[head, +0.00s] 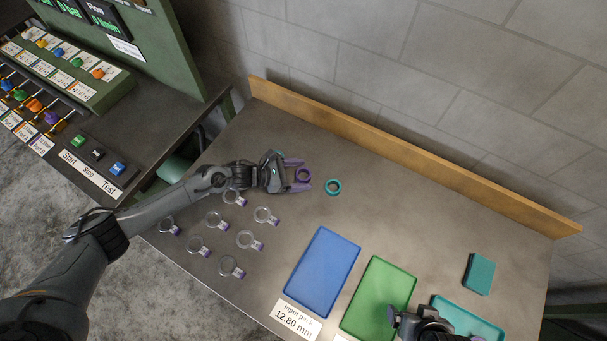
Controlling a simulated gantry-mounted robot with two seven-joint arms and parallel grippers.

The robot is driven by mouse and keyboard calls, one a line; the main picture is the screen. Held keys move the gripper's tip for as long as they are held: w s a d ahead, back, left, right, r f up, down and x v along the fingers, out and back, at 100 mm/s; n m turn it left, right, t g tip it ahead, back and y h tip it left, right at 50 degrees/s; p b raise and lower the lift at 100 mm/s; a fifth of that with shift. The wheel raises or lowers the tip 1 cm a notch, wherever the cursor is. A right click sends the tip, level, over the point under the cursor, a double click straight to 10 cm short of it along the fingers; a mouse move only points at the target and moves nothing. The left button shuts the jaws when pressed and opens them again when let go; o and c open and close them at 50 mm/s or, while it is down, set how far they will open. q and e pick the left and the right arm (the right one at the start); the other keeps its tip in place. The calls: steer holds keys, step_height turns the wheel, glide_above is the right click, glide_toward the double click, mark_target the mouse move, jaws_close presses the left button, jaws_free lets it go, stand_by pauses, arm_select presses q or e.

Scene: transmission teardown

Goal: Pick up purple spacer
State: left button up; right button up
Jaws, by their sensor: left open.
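The purple spacer (303,175) is a small ring near the upper middle of the table in the head view. My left gripper (299,175) reaches in from the left with its two purple-tipped fingers apart, one on each side of the ring. The gripper is open, and I cannot tell whether either finger touches the spacer. My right gripper (416,322) is at the bottom edge of the view, and its fingers cannot be made out clearly.
A teal ring (333,187) lies just right of the purple spacer. Several clear rings with purple tags (265,215) lie below the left arm. A blue tray (322,270), green tray (378,296), teal tray (470,316) and teal block (479,273) are at right. A wooden ledge (400,150) bounds the back.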

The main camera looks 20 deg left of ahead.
arm_select(q)
steer(key=c, duration=1.2)
steer(key=shift+c, duration=0.3)
steer(key=shift+r, duration=0.15)
